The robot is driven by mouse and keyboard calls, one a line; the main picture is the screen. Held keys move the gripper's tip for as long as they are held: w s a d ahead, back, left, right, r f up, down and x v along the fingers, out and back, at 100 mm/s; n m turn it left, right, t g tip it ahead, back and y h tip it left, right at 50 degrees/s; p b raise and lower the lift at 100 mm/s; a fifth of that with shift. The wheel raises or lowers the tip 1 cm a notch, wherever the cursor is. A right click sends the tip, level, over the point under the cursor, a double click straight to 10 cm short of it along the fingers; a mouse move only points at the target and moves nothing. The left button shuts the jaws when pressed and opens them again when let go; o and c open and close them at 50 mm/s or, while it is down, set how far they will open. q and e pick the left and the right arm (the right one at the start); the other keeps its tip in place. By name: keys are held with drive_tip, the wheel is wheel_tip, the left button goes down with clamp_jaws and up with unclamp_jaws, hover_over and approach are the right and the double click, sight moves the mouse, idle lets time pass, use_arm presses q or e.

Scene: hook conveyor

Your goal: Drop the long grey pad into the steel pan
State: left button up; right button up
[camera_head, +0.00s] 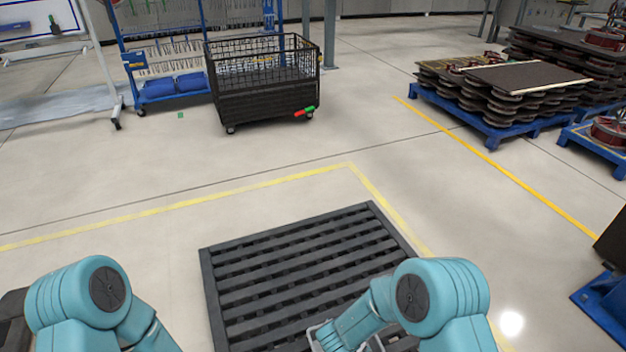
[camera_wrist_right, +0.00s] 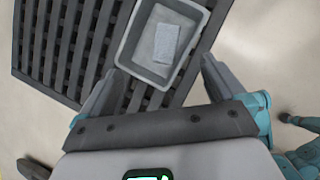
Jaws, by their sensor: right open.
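In the right wrist view a grey rectangular pan (camera_wrist_right: 126,52) with a raised rim sits over the dark slatted pallet. A light grey, long pad (camera_wrist_right: 165,43) with a speckled face appears inside the pan, on its floor. My right gripper (camera_wrist_right: 163,68) is open, its two fingers spread apart on either side of the pan's near end, with nothing between the tips but the view of the pan. In the head view only a corner of the pan (camera_head: 316,335) shows beside my right arm. My left arm enters at lower left; its gripper is out of frame.
The dark slatted pallet (camera_head: 300,262) lies on the floor in front of me. A black mesh cart (camera_head: 262,100) and a blue rack (camera_head: 130,62) stand at the back. Blue pallets with stacked parts (camera_head: 490,125) stand at right. The floor between is clear.

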drive_tip(key=v, duration=0.4)
drive_tip(key=shift+r+p, duration=0.2)
drive_tip(key=shift+p, duration=0.1)
drive_tip(key=s+d+f+n+g, duration=0.1)
drive_tip(key=s+d+f, duration=0.1)
drive_tip(key=d, duration=0.3)
drive_tip(key=s+d+f+n+g, duration=0.1)
drive_tip(key=s+d+f, duration=0.1)
drive_tip(key=d, duration=0.3)
drive_tip(key=s+a+m+g+y, duration=0.1)
drive_tip(key=s+a+m+y, duration=0.4)
drive_tip(key=m, duration=1.2)
drive_tip(key=s+a+m+g+y, duration=0.1)
drive_tip(key=s+m+g, duration=0.1)
drive_tip(key=s+m, duration=1.1)
drive_tip(key=w+r+m+p, duration=0.2)
drive_tip(key=w+r+p, duration=0.1)
drive_tip(key=r+p, duration=1.7)
drive_tip(key=shift+r+m, duration=0.15)
drive_tip(key=shift+m, duration=0.15)
